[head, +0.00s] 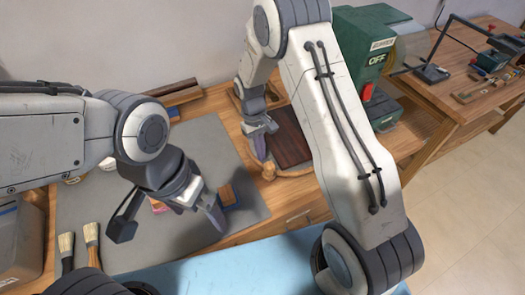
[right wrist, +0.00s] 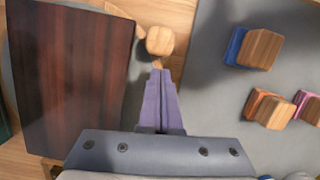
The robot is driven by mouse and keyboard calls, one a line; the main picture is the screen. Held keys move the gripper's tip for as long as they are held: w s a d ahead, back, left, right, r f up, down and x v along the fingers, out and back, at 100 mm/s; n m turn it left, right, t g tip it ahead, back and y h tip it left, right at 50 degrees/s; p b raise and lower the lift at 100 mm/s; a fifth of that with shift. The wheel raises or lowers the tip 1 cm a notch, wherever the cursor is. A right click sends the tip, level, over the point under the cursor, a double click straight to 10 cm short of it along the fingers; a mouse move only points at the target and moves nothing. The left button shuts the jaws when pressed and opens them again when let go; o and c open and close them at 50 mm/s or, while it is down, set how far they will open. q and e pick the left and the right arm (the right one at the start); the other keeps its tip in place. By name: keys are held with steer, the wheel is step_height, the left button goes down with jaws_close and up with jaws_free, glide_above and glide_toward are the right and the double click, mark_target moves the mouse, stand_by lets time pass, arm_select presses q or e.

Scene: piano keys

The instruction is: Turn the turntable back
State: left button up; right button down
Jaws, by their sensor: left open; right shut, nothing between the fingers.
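The board fills the left of the right wrist view (right wrist: 72,80). A light wooden knob (head: 268,171) sticks up at the turntable's near edge and shows in the right wrist view (right wrist: 160,41). My right gripper (head: 262,152) is shut and empty, its purple fingers (right wrist: 160,80) pointing at the knob, just short of it in the picture; I cannot tell if they touch. My left gripper (head: 217,212) is open and low over the grey mat. My right arm hides part of the turntable.
A blue-sided wooden block (head: 230,194) sits beside my left gripper on the grey mat (head: 210,140). The right wrist view also shows an orange-sided block (right wrist: 270,110) and a pink-sided block (right wrist: 308,106). Brushes (head: 92,243) lie left. A green machine (head: 372,50) stands behind.

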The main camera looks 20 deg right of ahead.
steer(key=shift+s+d, duration=0.15)
steer(key=shift+s, duration=0.3)
